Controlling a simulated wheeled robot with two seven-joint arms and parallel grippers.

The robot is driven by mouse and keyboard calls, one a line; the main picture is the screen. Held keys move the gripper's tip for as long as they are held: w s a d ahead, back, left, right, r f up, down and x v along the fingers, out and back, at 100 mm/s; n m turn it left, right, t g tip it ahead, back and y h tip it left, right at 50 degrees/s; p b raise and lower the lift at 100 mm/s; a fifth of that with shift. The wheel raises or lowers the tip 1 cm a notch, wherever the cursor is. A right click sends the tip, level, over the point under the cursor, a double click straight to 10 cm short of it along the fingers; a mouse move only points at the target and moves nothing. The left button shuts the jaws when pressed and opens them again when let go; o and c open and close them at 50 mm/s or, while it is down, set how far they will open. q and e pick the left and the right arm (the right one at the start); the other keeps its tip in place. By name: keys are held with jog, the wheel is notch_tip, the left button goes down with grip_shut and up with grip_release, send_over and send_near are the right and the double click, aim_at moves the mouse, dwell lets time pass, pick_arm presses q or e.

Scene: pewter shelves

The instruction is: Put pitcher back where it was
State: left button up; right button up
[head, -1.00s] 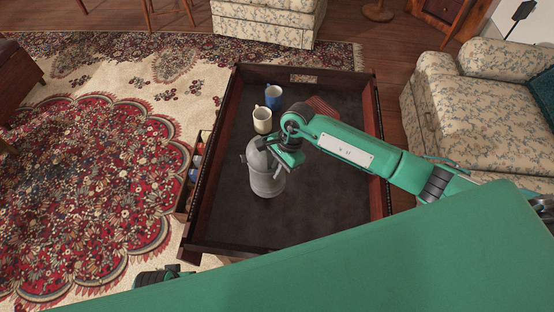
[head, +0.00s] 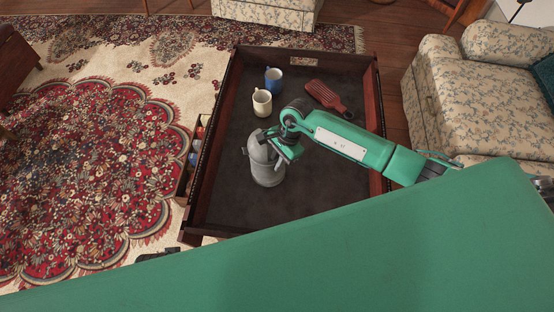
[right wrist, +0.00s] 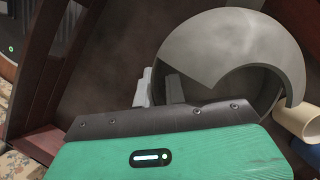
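The grey metal pitcher (head: 266,168) is upright over the dark tray (head: 225,205), left of my right gripper (head: 279,147). My right gripper is at the pitcher's upper edge. In the right wrist view the pitcher's half-hooded top (right wrist: 235,45) shows close up, with the pale fingers (right wrist: 160,88) at its rim, one on each side of the wall. The gripper looks shut on the pitcher. Only a dark piece of my left gripper (head: 158,255) shows; its fingers are hidden by my green body.
A cream mug (head: 262,103) and a blue mug (head: 273,80) stand in the tray behind the pitcher. The tray has raised wooden walls. A floral armchair (head: 485,95) stands at right. The tray floor below the pitcher is bare.

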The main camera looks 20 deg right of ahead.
jog(key=shift+o, duration=0.8)
jog(key=shift+r, duration=0.15)
